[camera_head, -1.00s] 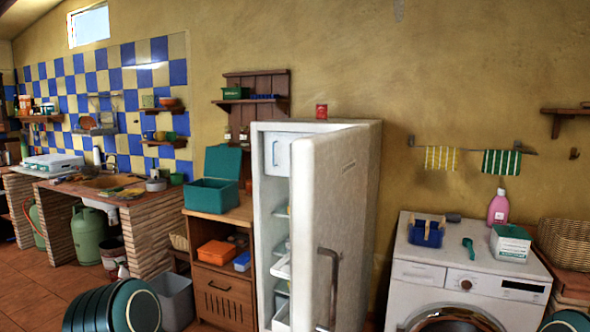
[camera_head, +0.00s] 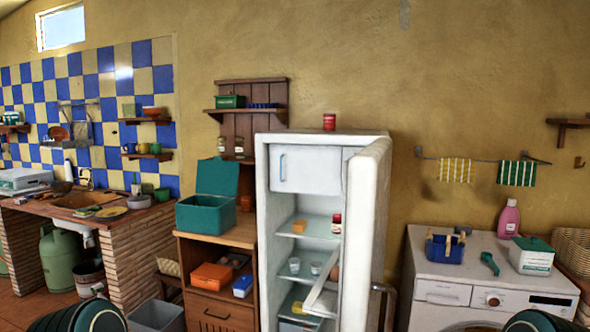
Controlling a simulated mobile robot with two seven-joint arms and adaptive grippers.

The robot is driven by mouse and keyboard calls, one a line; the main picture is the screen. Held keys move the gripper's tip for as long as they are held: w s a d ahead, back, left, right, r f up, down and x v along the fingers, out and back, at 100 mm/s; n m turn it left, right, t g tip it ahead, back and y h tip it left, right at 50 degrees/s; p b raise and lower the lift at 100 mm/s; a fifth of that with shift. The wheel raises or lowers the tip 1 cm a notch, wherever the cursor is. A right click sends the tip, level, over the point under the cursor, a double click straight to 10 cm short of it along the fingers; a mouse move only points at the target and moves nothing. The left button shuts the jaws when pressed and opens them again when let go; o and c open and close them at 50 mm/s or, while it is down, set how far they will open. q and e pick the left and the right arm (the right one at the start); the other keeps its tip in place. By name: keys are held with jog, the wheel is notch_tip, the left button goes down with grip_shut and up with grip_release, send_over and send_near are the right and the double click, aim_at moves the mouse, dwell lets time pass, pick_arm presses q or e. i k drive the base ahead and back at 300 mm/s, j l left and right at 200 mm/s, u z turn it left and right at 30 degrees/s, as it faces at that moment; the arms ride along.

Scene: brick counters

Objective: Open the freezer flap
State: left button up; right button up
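The freezer flap (camera_head: 315,172) is a white panel at the top of the open fridge (camera_head: 262,230). It looks shut, with a small blue upright handle (camera_head: 282,167) near its left edge. The fridge door (camera_head: 368,220) stands open, hinged on the right and seen nearly edge-on; its dark handle (camera_head: 384,290) shows low on the right. Neither of my grippers is in view. Rounded dark green parts of my arms show at the bottom left and bottom right edges, well below the flap.
Fridge shelves (camera_head: 322,226) hold a yellow block, a red-lidded jar and glasses; a white tray-like piece juts out low. A red can (camera_head: 329,121) stands on top. A wooden cabinet (camera_head: 215,308) with a teal box (camera_head: 205,214) is left; a washing machine (camera_head: 445,290) is right.

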aim_at(305, 168)
jog(key=j+u, duration=0.1)
jog(key=u, duration=1.15)
jog(key=i+j+u, duration=0.25)
jog(key=i, duration=0.2)
jog(key=i+u, duration=0.2)
jog(key=i, duration=0.25)
jog(key=i+l+z, duration=0.1)
jog(key=z, duration=0.4)
jog(key=i+z, duration=0.3)
jog(key=z, duration=0.15)
jog(key=i+j+z, duration=0.1)
jog(key=z, duration=0.4)
jog(key=i+j, duration=0.05)
jog(key=i, duration=0.05)
